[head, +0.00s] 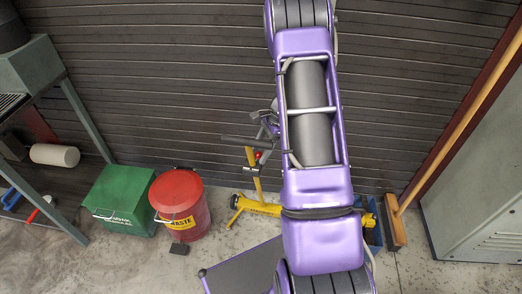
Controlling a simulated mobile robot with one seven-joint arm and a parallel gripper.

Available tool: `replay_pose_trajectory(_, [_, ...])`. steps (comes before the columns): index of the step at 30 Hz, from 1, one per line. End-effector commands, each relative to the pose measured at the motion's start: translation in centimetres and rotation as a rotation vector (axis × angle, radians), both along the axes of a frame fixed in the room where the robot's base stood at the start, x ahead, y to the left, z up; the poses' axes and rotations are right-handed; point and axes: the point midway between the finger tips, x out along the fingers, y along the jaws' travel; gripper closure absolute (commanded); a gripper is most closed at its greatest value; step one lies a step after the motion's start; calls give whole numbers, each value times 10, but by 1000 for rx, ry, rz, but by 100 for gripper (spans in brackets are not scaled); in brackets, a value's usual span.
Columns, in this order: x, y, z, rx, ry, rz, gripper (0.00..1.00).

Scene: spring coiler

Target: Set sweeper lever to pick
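A yellow sweeper (262,206) stands on the floor near the shutter wall. Its upright yellow post (254,172) rises to a dark horizontal handle bar (240,140). A small red piece (258,154), perhaps the lever's knob, shows just below the bar beside the post; its setting cannot be made out. My purple arm hangs down the picture and covers the sweeper's middle. Part of my gripper (268,126) shows at the arm's left edge, close to the right end of the handle bar. Whether it touches anything, and its fingers' opening, cannot be told.
A red waste bucket (185,207) and a green box (117,203) stand left of the sweeper. A green-grey metal frame (82,120) stands further left. A broom (395,226) leans at right beside a grey cabinet (485,190). A blue bin (374,234) sits partly behind my arm.

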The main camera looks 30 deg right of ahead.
Motion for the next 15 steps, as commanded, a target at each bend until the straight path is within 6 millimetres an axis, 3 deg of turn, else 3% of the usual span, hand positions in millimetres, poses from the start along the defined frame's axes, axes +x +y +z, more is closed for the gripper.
replay_pose_trajectory(1, [0,0,0,0,0,0,46])
replay_pose_trajectory(10, [0,0,0,0,-1,0,100])
replay_pose_trajectory(15, [0,0,0,0,-1,0,100])
